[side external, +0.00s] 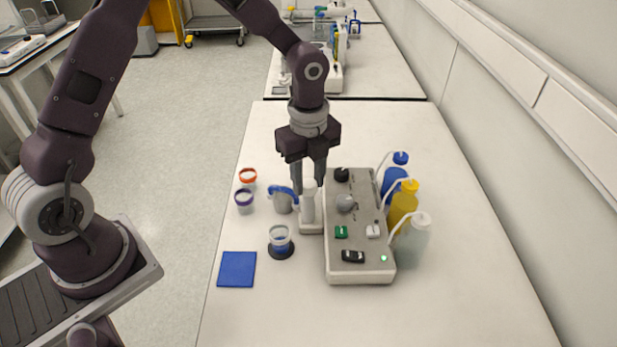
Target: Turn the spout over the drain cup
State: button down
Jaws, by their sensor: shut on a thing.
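A white upright post (308,206) stands on a white base left of the reactor unit. A blue curved piece (283,190), which looks like the spout, reaches left from beside the post, over a grey cup (283,205). My gripper (309,184) points down and is shut on the top of the post; the fingers partly hide it and where the blue piece joins. A clear cup (280,234) with blue contents stands on a black round pad (281,251), nearer the camera. I cannot tell which cup is the drain cup.
The white reactor unit (361,268) with knobs and switches stands close right of my gripper. Orange-rimmed (247,177) and purple-rimmed (243,199) cups and a blue square (237,269) are at left. The near table is clear.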

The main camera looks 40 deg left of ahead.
jog(key=m, duration=0.5)
jog(key=shift+m, duration=0.3)
dwell(0.5)
jog(key=c, duration=1)
grip_release()
jog(key=shift+o, duration=0.2)
notch_tip(320, 180, up, 7)
jog(key=shift+r, duration=0.1)
